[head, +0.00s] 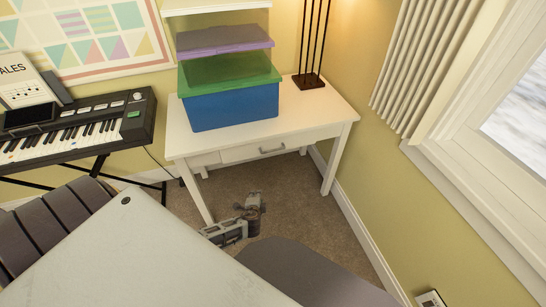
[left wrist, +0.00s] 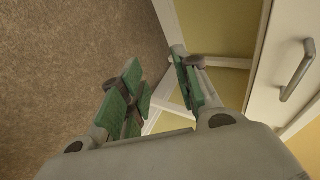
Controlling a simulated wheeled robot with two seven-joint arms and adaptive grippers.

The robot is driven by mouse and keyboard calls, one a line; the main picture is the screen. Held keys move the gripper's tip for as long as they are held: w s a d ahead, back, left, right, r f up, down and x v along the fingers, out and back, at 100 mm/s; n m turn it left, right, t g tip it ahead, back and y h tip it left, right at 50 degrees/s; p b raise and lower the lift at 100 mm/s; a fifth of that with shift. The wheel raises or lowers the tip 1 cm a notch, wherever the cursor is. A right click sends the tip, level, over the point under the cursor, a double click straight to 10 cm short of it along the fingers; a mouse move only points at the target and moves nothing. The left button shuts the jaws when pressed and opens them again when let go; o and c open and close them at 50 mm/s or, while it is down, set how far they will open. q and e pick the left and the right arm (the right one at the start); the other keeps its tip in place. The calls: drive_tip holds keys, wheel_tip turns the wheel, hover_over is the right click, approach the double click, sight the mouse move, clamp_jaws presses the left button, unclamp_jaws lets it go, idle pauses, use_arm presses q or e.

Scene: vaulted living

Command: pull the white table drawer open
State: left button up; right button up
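The white table (head: 330,108) stands against the wall in the head view. Its drawer (head: 235,155) has a grey bar handle (head: 272,151) and looks shut. In the left wrist view the drawer front (left wrist: 280,45) fills the right side, with the handle (left wrist: 298,72) near the right edge. My left gripper (left wrist: 160,82) is open, with its green-padded fingers apart and nothing between them. The handle lies off to the right of the fingers, not between them. In the head view my left gripper (head: 243,218) is low in front of the table. My right gripper is not in view.
Stacked blue (head: 233,108), green (head: 230,68) and purple (head: 224,39) boxes and a dark lamp base (head: 308,82) stand on the table. A keyboard (head: 78,130) on a stand is at left. A window (head: 515,95) is at right. Carpet (head: 280,200) lies in front of the table.

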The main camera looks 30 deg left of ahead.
use_arm(q)
drive_tip(key=w+d+r+t+b, duration=0.2)
drive_tip(key=r, duration=0.6)
drive_tip(key=w+d+r+m+t+y+b, duration=0.1)
drive_tip(key=w+d+r+t, duration=0.1)
drive_tip(key=r, duration=0.6)
drive_tip(key=shift+w+r+t+y+b, duration=0.3)
drive_tip(key=shift+w+t+b, duration=0.1)
drive_tip(key=shift+w, duration=0.1)
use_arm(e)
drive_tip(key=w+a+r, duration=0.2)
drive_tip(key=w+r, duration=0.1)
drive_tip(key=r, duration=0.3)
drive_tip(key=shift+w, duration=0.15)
use_arm(q)
drive_tip(key=shift+w+f, duration=0.1)
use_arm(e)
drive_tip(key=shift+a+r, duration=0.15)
use_arm(q)
drive_tip(key=b+x, duration=0.2)
drive_tip(key=x, duration=1.1)
drive_tip(key=shift+w, duration=0.25)
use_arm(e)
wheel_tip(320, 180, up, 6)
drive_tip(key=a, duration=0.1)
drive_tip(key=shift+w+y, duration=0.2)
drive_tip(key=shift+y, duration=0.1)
